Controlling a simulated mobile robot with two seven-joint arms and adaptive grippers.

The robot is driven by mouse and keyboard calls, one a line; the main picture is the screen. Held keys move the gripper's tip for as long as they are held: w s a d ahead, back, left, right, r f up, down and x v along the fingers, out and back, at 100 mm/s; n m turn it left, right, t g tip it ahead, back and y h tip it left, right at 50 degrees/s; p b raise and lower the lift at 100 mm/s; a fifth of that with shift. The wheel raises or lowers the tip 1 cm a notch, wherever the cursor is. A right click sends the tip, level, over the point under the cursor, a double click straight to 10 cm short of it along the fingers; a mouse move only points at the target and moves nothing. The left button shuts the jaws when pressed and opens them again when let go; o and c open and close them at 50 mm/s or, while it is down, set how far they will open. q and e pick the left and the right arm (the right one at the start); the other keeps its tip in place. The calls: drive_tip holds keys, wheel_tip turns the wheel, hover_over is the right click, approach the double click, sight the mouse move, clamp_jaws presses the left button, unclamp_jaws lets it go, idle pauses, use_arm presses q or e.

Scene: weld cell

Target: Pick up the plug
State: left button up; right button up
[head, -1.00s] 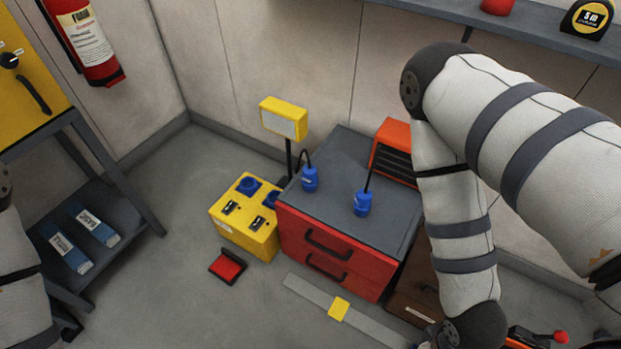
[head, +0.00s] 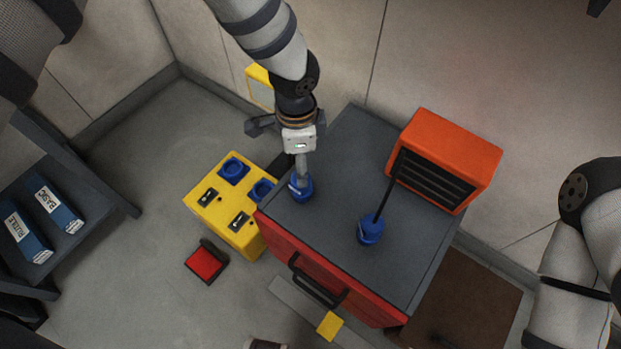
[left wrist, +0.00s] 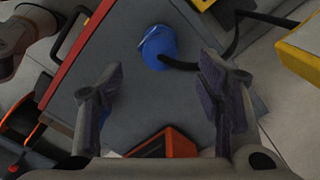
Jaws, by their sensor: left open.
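Two blue plugs stand on the grey top of the red cabinet (head: 335,150). The left-hand plug (head: 301,188) is near the cabinet's left corner. The other plug (head: 370,229), with a black cable rising from it, is nearer the middle. My left gripper (head: 300,166) is above the left-hand plug and partly covers it. In the left wrist view the open jaws (left wrist: 163,70) are spread wide, with a blue plug (left wrist: 158,47) and its black cable showing beyond the fingertips, between them. A bit of the other plug shows behind one finger. My right gripper is out of view.
An orange louvred box (head: 447,158) stands at the back right of the cabinet top. A yellow socket box (head: 225,200) stands close to the left of the cabinet. A yellow-framed lamp (head: 259,88) is partly behind my left arm. A red pedal (head: 206,262) lies on the floor.

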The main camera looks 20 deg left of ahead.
sight(301, 195)
use_arm(q)
wheel_tip(301, 195, down, 7)
drive_tip(key=shift+f+b, duration=0.2)
drive_tip(key=shift+b, duration=0.25)
drive_tip(key=c, duration=1.4)
drive_tip(key=shift+r, duration=0.1)
drive_tip(key=shift+c, duration=0.2)
